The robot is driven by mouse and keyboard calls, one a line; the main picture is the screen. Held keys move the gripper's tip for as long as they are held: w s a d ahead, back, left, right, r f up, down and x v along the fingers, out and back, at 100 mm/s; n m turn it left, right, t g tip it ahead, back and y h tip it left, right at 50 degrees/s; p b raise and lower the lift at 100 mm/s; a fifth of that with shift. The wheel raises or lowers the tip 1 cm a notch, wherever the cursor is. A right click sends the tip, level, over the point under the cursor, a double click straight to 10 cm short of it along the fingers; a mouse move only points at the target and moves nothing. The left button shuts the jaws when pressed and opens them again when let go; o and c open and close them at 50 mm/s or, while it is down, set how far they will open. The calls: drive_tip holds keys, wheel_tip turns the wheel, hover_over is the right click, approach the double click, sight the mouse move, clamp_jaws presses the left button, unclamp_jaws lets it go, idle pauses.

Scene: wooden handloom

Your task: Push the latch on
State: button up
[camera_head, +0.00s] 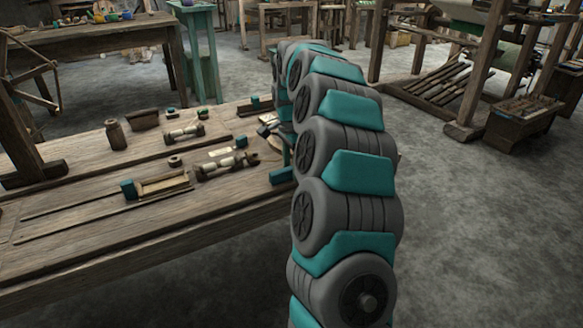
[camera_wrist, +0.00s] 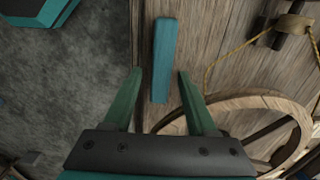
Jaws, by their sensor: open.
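In the wrist view a flat teal bar (camera_wrist: 161,45), which looks like the latch, lies against a brown plank surface (camera_wrist: 210,40) near its left edge. My gripper (camera_wrist: 160,72) is open, with one green finger to each side of the bar's lower end. No contact between fingers and bar shows, and the gap in depth is hard to judge. In the head view my arm hides much of the bench's right end, and I cannot make out the fingers there. A small teal block (camera_head: 281,176) shows at the bench's right edge; I cannot tell whether it is the same bar.
A wooden wheel (camera_wrist: 262,104) and a yellowish cord (camera_wrist: 228,52) lie right of my fingers. Grey floor lies left of the plank edge. The bench (camera_head: 150,235) holds a jar (camera_head: 115,134), white rollers (camera_head: 185,133) and a teal-ended tray (camera_head: 163,186). Open floor lies right of my arm.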

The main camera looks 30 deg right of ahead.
drive_tip(key=shift+f, duration=0.2)
clamp_jaws()
idle(0.3)
idle(1.0)
